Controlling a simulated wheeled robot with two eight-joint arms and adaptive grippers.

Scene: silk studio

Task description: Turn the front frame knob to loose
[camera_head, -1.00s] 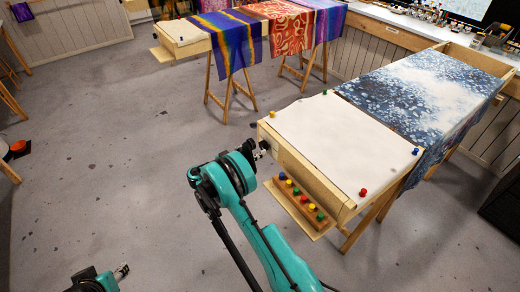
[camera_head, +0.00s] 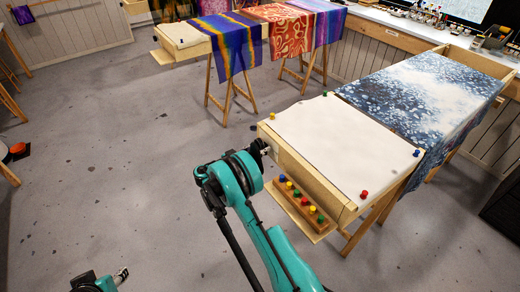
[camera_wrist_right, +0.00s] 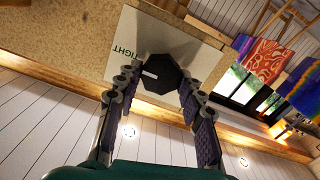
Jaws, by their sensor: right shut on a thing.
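The front frame knob (camera_wrist_right: 164,76) is black and many-sided, on a pale plate (camera_wrist_right: 205,62) at the end of the wooden frame. A white mark on it points left in the right wrist view, toward the green word "TIGHT" (camera_wrist_right: 124,52). My right gripper (camera_wrist_right: 160,84) has one finger on each side of the knob and is shut on it. In the head view my right gripper (camera_head: 263,147) is at the near left end of the frame, where the knob is mostly hidden. My left gripper (camera_head: 122,274) is low at the left, away from the frame, its jaws too small to judge.
White cloth (camera_head: 345,140) covers the near frame, with coloured pins at its corners. A wooden pin rack (camera_head: 302,203) sits on a small shelf below the right gripper. Blue patterned cloth (camera_head: 425,95) hangs farther back. The grey floor (camera_head: 120,150) to the left is clear.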

